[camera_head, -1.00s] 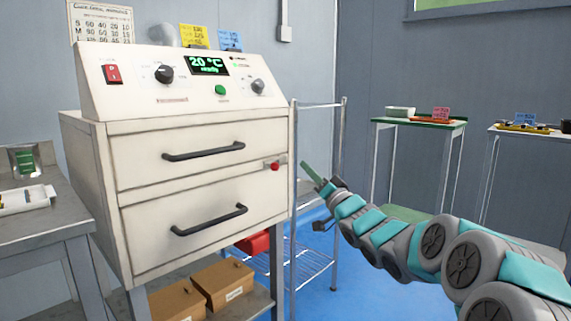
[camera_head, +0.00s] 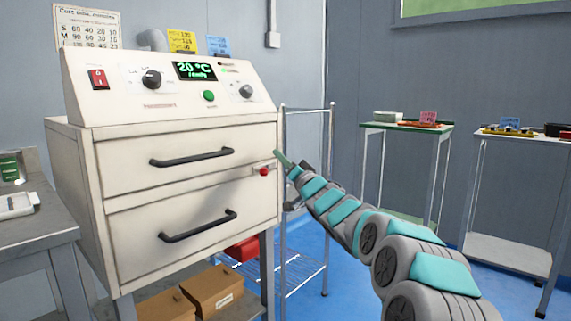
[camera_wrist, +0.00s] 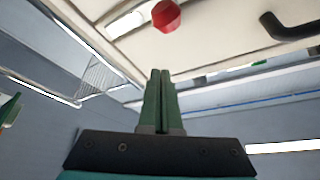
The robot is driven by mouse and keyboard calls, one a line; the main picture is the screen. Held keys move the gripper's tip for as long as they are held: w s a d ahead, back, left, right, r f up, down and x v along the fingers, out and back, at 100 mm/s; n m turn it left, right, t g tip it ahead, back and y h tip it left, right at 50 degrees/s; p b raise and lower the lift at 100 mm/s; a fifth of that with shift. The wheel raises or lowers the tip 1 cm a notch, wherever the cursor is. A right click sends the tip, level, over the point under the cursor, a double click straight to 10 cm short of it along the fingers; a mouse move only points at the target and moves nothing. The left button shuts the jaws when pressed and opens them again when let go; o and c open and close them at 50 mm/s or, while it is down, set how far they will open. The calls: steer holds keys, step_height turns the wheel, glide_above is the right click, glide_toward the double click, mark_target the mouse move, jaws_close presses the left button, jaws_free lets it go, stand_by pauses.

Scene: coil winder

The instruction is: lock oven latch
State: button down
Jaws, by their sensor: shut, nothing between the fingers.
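The oven (camera_head: 185,190) is a cream cabinet with two drawers, each with a black bar handle, and a sloped control panel. The latch with its red knob (camera_head: 264,171) sits at the right edge of the front, between the drawers. The knob also shows in the wrist view (camera_wrist: 167,15), near the top, beyond the fingertips. A black handle (camera_wrist: 285,27) is to its right. My gripper (camera_head: 279,156) is just right of and slightly above the latch in the head view. Its green fingers are shut together and empty in the wrist view (camera_wrist: 160,73). I see no clear contact with the knob.
A wire rack (camera_head: 305,270) stands right of the oven, close to my arm. Cardboard boxes (camera_head: 212,290) lie on the shelf below. A grey bench (camera_head: 35,240) is at left. Two small tables, one green-topped (camera_head: 405,128), stand at right. Blue floor between is open.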

steer(key=shift+s+a+f+b, duration=0.2)
steer(key=shift+a+f+b, duration=0.3)
steer(key=shift+f, duration=0.3)
steer(key=shift+s+a+f+b, duration=0.2)
steer(key=shift+a+f+b, duration=0.1)
steer(key=shift+a+f, duration=0.4)
steer(key=shift+s+f+n+g+y+p, duration=0.1)
steer(key=shift+f+n+g+y+p, duration=0.1)
steer(key=shift+n+y+p, duration=0.5)
steer(key=shift+f+n+g+y+p, duration=0.2)
steer(key=shift+n+p, duration=0.25)
steer(key=shift+n, duration=0.55)
steer(key=f+n+g+y+p, duration=0.1)
steer(key=n+g+p, duration=0.1)
steer(key=n, duration=0.5)
steer(key=f+n+g+y+p, duration=0.1)
steer(key=n+g+y+p, duration=0.1)
steer(key=n+g, duration=0.3)
steer(key=w+d+f+n+g+y+p, duration=0.1)
steer(key=n+g+y+p, duration=0.1)
steer(key=n, duration=0.7)
steer(key=shift+w+f+n+g, duration=0.1)
steer(key=shift+f+n+g, duration=0.3)
steer(key=shift+g, duration=0.5)
steer(key=shift+w+f+p, duration=0.1)
steer(key=shift+p, duration=0.2)
